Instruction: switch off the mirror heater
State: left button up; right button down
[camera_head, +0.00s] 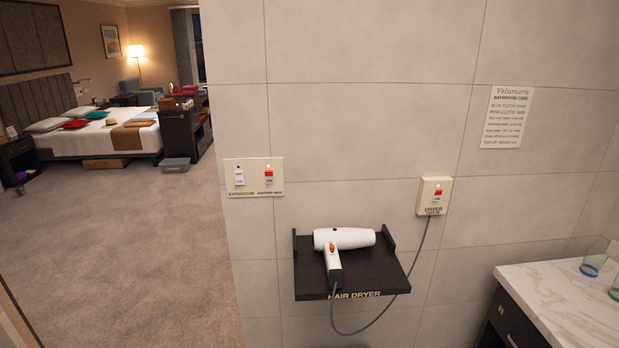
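A cream double switch plate (254,177) is on the tiled wall left of the hair dryer. Its left switch (239,176) is white, with a label below that seems to read BATHROOM. Its right switch (268,174) is red and white with a small light above it. The label below that one is too small to read surely but seems to end in HEAT. A separate dryer switch box (434,196), also with a red switch, is further right. Neither of my grippers is in view.
A white hair dryer (342,245) lies on a dark wall shelf (380,284), its cord rising to the dryer switch box. A marble counter (550,300) with glasses is at right. A notice (506,117) hangs above. Open carpet (130,245) and a bedroom lie left.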

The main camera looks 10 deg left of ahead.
aim_at(268, 174)
jog(key=j+u, duration=0.1)
jog(key=u, duration=0.65)
